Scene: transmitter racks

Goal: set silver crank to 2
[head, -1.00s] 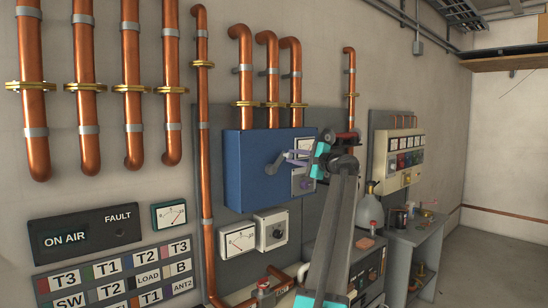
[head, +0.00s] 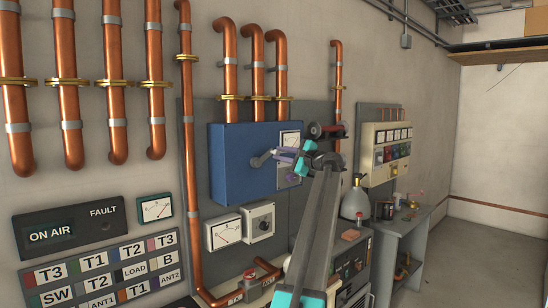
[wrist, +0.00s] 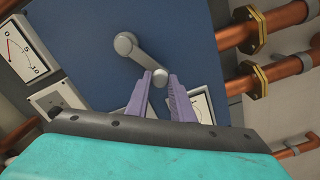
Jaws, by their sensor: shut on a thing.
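The silver crank (wrist: 140,56) is mounted on the front of a blue box (head: 232,178). In the wrist view its round hub is at the upper middle, and its arm slopes down and right to a round knob (wrist: 160,74). My gripper (wrist: 162,78) has its purple fingers on either side of that knob and is shut on it. In the head view my gripper (head: 276,152) reaches the crank (head: 260,160) from the right, its fingers partly covering the arm. No position numbers beside the crank can be read.
Copper pipes (head: 230,65) rise above the blue box. A white gauge (head: 223,232) and a knob box (head: 259,222) sit below it. A cream panel (head: 387,150) and a grey bench (head: 400,235) stand to the right. Open floor lies at far right.

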